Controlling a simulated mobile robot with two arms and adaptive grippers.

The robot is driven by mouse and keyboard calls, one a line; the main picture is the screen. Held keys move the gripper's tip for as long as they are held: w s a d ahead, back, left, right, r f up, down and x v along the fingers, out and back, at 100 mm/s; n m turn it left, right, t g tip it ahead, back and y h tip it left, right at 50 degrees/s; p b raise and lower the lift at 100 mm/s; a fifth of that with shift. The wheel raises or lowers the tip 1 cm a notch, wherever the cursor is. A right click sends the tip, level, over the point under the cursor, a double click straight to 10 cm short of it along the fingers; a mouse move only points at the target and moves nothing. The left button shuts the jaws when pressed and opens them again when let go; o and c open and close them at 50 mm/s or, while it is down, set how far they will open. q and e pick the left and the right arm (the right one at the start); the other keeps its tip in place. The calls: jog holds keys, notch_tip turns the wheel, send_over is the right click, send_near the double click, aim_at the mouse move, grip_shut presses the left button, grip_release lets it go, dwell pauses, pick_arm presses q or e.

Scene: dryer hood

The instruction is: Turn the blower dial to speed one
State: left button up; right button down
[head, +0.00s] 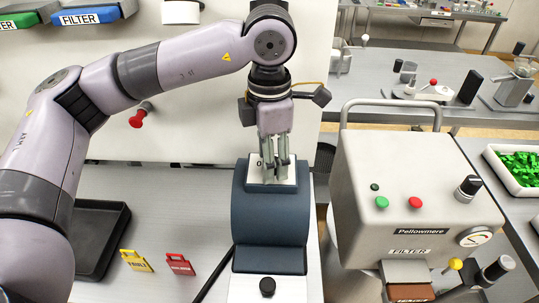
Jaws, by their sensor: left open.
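A dark blue-grey machine (270,217) stands on the bench in the middle of the head view. On its top is a pale plate (290,178) with a small "0" mark at its left. My left gripper (275,168) points down right over this plate, fingers apart. A dark part shows between and beside the fingertips; the dial there is mostly hidden, so its setting and any contact cannot be told. A black knob (267,286) sits on the pale base at the machine's front. My right gripper is not in view.
A grey Pellowmere cabinet (400,165) with a handle, buttons and gauge stands close on the right. A black tray (100,235), a yellow tag (136,260) and a red tag (180,265) lie left. A red knob (137,120) juts from the back panel.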

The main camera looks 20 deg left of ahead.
pick_arm(q)
notch_tip(320, 180, up, 12)
dwell(0.6)
